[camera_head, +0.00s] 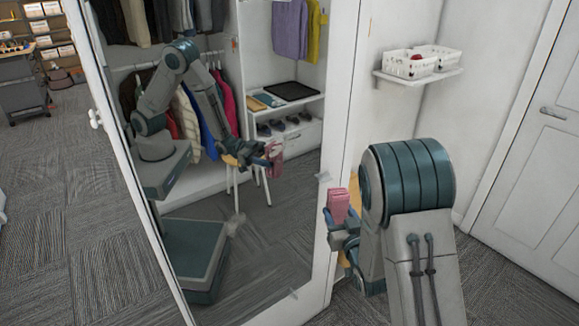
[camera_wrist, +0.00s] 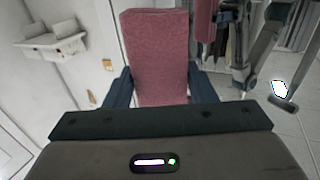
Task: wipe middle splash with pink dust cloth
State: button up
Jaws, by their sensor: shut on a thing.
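The pink dust cloth (camera_head: 338,206) is a folded upright block. It stands up between the two fingers of my gripper (camera_head: 344,222), just in front of the mirror's right frame. In the wrist view the cloth (camera_wrist: 155,52) fills the gap between the dark fingers of my gripper (camera_wrist: 160,82). The tall mirror (camera_head: 225,270) reflects my arm and the cloth. Faint whitish smudges show on the glass: one smudge (camera_head: 237,222) near the centre, another (camera_head: 323,177) by the right edge, and a third (camera_head: 290,294) low down. I cannot tell surely which is the middle splash. The cloth appears apart from all of them.
A wall shelf (camera_head: 418,77) with white baskets (camera_head: 409,63) is at upper right. A white door (camera_head: 535,160) is at the far right. Carpet is open at left (camera_head: 70,220), with a dark cart (camera_head: 22,85) farther back. Clothes and shelving appear as reflections.

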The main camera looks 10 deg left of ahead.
aim_at(294, 144)
jog(key=s+a+r+n+g+y+p, duration=0.2)
jog(key=s+a+r+y, duration=0.1)
jog(key=a+r, duration=0.35)
jog(key=s+a+r+n+g+y+p, duration=0.1)
jog(key=s+a+r+n+g+y, duration=0.25)
jog(key=a+r, duration=0.35)
jog(key=shift+m+t+h, duration=0.25)
jog(key=shift+m+t, duration=0.1)
jog(key=shift+t, duration=0.1)
jog(key=shift+r+p+x, duration=0.2)
jog(key=shift+p+x, duration=0.2)
jog(key=shift+x, duration=0.5)
jog(key=shift+r+p+x, duration=0.2)
jog(key=shift+p+x, duration=0.2)
jog(key=shift+x, duration=0.45)
jog(key=shift+r+p+x, duration=0.2)
jog(key=shift+p+x, duration=0.2)
jog(key=shift+x, duration=0.5)
jog(key=shift+w+d, duration=0.15)
jog(key=shift+b+x, duration=0.4)
jog(key=shift+x, duration=0.55)
jog(key=shift+w, duration=0.1)
